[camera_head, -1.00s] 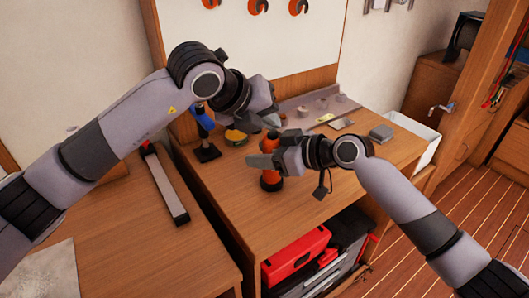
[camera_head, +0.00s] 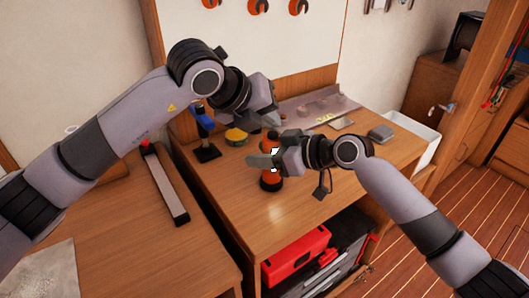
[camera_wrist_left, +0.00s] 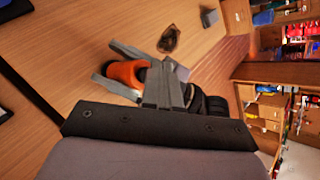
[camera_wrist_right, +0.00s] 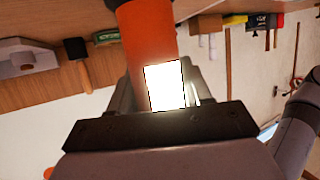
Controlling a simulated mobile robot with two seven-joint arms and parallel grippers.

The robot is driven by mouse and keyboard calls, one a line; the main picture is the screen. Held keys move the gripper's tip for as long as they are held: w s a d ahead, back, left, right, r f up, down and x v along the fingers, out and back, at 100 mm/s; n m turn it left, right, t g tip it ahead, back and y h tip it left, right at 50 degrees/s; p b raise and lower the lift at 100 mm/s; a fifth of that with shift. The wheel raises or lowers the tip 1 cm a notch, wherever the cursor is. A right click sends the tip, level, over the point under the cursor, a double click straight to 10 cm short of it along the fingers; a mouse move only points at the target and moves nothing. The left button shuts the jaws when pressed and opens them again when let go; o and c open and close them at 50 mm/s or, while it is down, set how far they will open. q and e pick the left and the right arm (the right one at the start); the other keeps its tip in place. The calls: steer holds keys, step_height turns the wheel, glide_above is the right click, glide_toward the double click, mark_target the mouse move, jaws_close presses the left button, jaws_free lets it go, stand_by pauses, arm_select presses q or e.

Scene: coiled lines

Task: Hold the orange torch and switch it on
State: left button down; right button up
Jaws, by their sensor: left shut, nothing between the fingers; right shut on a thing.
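The orange torch (camera_head: 269,173) is upright at the workbench's front left part, its dark base at or just above the top. A bright white panel glows on its side; the panel also shows in the right wrist view (camera_wrist_right: 166,86). My right gripper (camera_head: 264,160) is shut around the torch's body from the right, its near finger hiding part of it. My left gripper (camera_head: 271,119) is shut and empty just above and behind the torch. The left wrist view shows the torch's orange body (camera_wrist_left: 124,73) between the right gripper's fingers, beside the left fingers (camera_wrist_left: 172,78).
A grey box (camera_head: 381,133) and a metal tray (camera_head: 318,106) lie towards the back right. A red toolbox (camera_head: 296,256) is below. The bench front is clear.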

mark_target(268, 135)
arm_select(q)
steer(key=shift+r, duration=0.3)
step_height(268, 135, up, 6)
stand_by(0.7)
arm_select(e)
steer(key=o, duration=1.3)
